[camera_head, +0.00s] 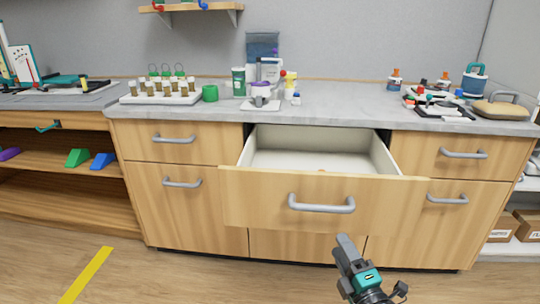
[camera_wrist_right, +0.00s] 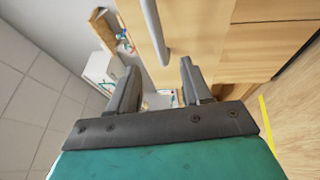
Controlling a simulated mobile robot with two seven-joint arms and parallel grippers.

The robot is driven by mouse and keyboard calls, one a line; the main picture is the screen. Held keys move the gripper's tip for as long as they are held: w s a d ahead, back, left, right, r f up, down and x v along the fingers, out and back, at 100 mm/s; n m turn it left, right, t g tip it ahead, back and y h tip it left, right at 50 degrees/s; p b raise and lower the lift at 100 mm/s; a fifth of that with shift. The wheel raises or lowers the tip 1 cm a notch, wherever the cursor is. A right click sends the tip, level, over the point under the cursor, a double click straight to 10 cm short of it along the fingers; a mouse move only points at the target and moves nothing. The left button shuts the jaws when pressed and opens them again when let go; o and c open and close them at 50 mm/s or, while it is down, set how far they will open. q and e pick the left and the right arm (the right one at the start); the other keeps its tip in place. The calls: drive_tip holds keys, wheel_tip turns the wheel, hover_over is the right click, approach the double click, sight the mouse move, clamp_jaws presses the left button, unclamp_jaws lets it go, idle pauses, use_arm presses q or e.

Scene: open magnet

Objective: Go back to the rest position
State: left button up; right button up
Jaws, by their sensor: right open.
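My right gripper (camera_head: 346,242) is in the head view, low in front of the middle drawer and a little right of its centre. In the right wrist view its two fingers (camera_wrist_right: 158,85) are apart with nothing held between them. The middle drawer (camera_head: 255,205) is pulled open and shows a pale inside. Its grey bar handle (camera_head: 321,204) is clear of the gripper in the head view; a grey handle (camera_wrist_right: 155,30) also shows beyond the fingers in the wrist view. My left gripper is not in view.
Open shelves (camera_head: 60,160) stand at the left. The floor in front, with a yellow strip (camera_head: 86,276), is clear.

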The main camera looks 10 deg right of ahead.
use_arm(q)
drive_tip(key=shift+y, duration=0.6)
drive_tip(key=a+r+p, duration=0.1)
drive_tip(key=p, duration=0.2)
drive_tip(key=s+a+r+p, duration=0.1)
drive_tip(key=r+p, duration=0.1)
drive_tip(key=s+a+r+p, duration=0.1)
drive_tip(key=p, duration=0.2)
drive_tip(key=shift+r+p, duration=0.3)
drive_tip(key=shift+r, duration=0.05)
use_arm(e)
drive_tip(key=s+a+f+m+g, duration=0.1)
drive_tip(key=s+a+m+g, duration=0.2)
drive_tip(key=s+m, duration=0.5)
drive_tip(key=s+a+f+m+g, duration=0.2)
drive_tip(key=s+m+g, duration=0.4)
drive_tip(key=s+m, duration=0.3)
drive_tip(key=s+a, duration=0.1)
drive_tip(key=s, duration=0.2)
drive_tip(key=shift+s+a+h, duration=0.2)
drive_tip(key=shift+s+h, duration=0.05)
drive_tip(key=shift+h, duration=0.05)
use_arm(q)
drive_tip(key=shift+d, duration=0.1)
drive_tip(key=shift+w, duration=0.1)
